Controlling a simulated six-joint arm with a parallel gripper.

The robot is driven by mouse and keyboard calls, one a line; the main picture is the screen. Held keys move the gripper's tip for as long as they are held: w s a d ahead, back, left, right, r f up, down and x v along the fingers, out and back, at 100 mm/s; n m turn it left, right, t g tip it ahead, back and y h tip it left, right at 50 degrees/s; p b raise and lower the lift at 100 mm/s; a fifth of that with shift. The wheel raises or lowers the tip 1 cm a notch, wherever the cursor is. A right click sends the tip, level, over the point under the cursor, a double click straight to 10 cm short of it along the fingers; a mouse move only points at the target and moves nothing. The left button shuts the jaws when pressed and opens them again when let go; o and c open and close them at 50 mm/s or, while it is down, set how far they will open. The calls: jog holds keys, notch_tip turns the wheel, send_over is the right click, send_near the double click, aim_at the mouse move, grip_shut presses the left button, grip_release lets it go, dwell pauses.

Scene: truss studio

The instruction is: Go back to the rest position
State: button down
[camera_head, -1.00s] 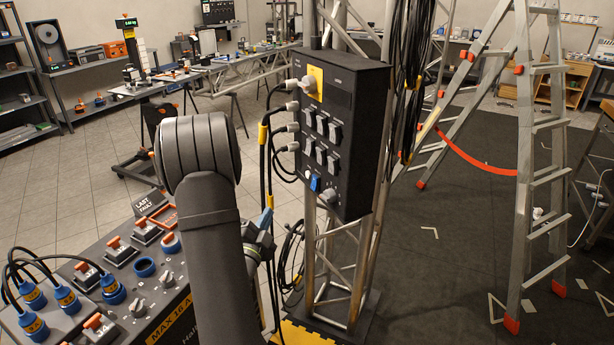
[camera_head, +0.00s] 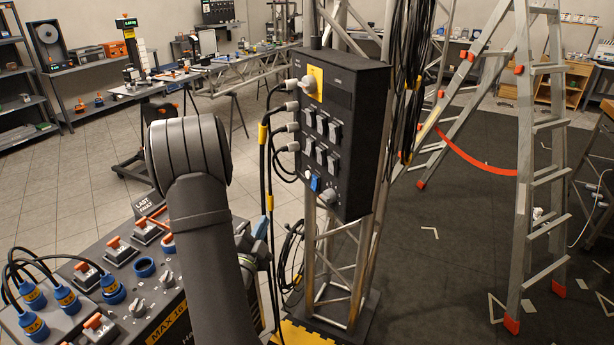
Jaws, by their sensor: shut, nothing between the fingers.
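My arm rises from the bottom centre of the head view to its rounded dark elbow. My gripper (camera_head: 258,232) shows only in part behind the forearm's right side, small and dark with a bluish tip. It is shut and holds nothing that I can see. It is left of the black power box (camera_head: 341,135) on the truss and appears apart from it. Most of the wrist is hidden by my own arm.
A control desk (camera_head: 120,262) with orange-handled switches and blue plugs stands at the lower left. Black cables (camera_head: 268,190) hang beside the truss (camera_head: 335,270), close to my gripper. A stepladder (camera_head: 530,190) stands at the right. Dark floor between them is mostly clear.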

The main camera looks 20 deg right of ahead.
jog(key=shift+r, duration=0.15)
jog(key=shift+r, duration=2.3)
dwell(0.5)
